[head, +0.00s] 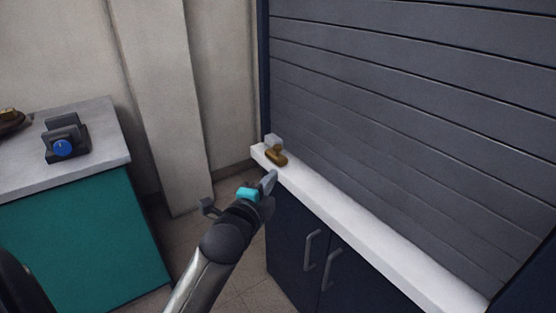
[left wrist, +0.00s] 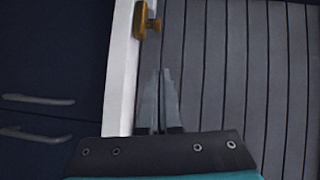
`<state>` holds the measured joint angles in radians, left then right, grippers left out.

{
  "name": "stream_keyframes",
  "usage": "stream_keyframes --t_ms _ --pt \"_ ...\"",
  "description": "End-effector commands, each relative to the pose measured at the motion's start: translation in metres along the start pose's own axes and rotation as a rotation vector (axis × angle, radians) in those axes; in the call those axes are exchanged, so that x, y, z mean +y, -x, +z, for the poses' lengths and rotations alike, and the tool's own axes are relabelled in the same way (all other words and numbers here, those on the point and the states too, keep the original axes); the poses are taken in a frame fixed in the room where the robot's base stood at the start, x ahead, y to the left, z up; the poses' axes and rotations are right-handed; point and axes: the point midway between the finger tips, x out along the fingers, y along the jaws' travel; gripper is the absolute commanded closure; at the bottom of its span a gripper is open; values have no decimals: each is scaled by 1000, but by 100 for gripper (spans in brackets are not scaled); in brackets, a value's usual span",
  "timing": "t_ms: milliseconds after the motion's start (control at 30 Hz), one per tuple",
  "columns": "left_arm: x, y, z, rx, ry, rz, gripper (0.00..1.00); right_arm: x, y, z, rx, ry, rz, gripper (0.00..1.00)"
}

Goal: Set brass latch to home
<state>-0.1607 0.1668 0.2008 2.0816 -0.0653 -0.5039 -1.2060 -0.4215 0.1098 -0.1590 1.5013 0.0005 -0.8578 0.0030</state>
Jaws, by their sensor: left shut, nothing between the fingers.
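The brass latch (head: 276,155) sits at the left end of a white ledge (head: 350,220), beside a small pale block (head: 271,141). In the left wrist view the shut fingers (left wrist: 161,72) point up toward the latch with a gap between. My right gripper is not in view.
Grey slatted shutter (head: 420,90) rises behind the ledge. Dark blue cabinet doors with handles (head: 310,250) are below it. At left, a teal counter (head: 80,240) with a grey top carries a dark device with a blue knob (head: 62,148) and a brown object (head: 10,120). Floor shows between.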

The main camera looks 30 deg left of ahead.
Motion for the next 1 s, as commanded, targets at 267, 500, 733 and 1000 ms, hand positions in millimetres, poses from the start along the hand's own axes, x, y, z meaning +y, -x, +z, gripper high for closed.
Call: stream_keyframes --t_ms 267,500,733,1000 --pt "0 -2 0 0 2 0 100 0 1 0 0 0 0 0" --pt "1 -19 0 1 4 -2 100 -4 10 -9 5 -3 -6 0" --pt "2 -48 0 0 4 0 100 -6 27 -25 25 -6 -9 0" --pt "2 -82 0 1 5 -1 100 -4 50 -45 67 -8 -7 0"
